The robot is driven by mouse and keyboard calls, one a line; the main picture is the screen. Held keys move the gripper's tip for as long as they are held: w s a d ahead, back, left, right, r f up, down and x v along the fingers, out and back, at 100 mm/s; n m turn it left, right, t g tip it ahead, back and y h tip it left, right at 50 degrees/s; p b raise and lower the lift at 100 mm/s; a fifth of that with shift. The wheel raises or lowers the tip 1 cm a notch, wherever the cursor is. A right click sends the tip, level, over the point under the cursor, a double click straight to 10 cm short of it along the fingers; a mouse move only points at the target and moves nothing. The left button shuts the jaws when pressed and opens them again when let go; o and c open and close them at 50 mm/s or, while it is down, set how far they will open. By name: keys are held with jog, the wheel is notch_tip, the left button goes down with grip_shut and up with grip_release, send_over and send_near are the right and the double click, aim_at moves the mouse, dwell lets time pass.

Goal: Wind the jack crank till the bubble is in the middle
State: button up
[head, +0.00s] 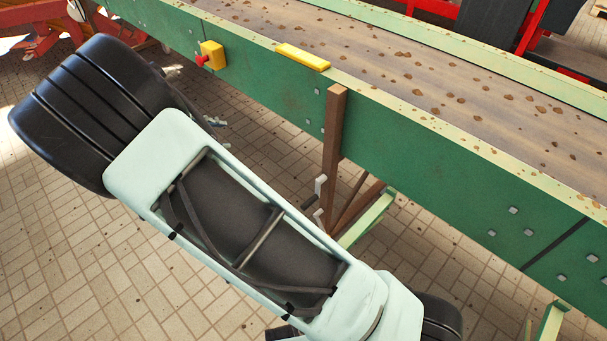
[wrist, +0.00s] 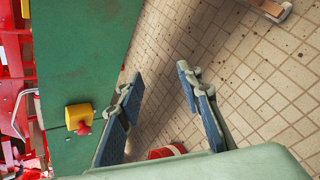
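A yellow bar (head: 303,57), which looks like a level, lies along the near rim of the green conveyor frame in the head view. It is too small there to make out a bubble. Below it a brown upright post (head: 335,130) stands against the green side. A pale handle (head: 320,186), possibly the jack crank, shows low on the post, partly hidden behind my arm. In the wrist view my gripper (wrist: 164,92) is open and empty, its blue-padded fingers apart above the paving. In the head view my arm hides most of the gripper.
A yellow box with a red button (head: 212,54) sits on the green conveyor side (head: 440,185); the box also shows in the wrist view (wrist: 80,117). A red and white object (wrist: 166,152) is partly hidden behind my gripper. Red machinery (wrist: 14,80) stands at left. Paving lies open below.

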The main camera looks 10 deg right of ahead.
jog(key=s+d+f+n+h+b, duration=0.1)
jog(key=s+d+f+n+h, duration=0.15)
jog(key=f, duration=0.55)
jog(key=s+d+f+n+h, duration=0.2)
jog(key=s+d+f, duration=0.15)
jog(key=f, duration=0.35)
jog(key=n+t+h+b, duration=0.2)
jog(key=n+t+h, duration=0.15)
jog(key=n, duration=0.35)
send_near(317, 196)
jog(key=shift+g, duration=0.25)
jog(key=x, duration=0.6)
jog(key=shift+w+d+f, duration=0.15)
jog(key=shift+w+f, duration=0.15)
jog(key=shift+w, duration=0.2)
jog(key=shift+c, duration=0.3)
grip_shut()
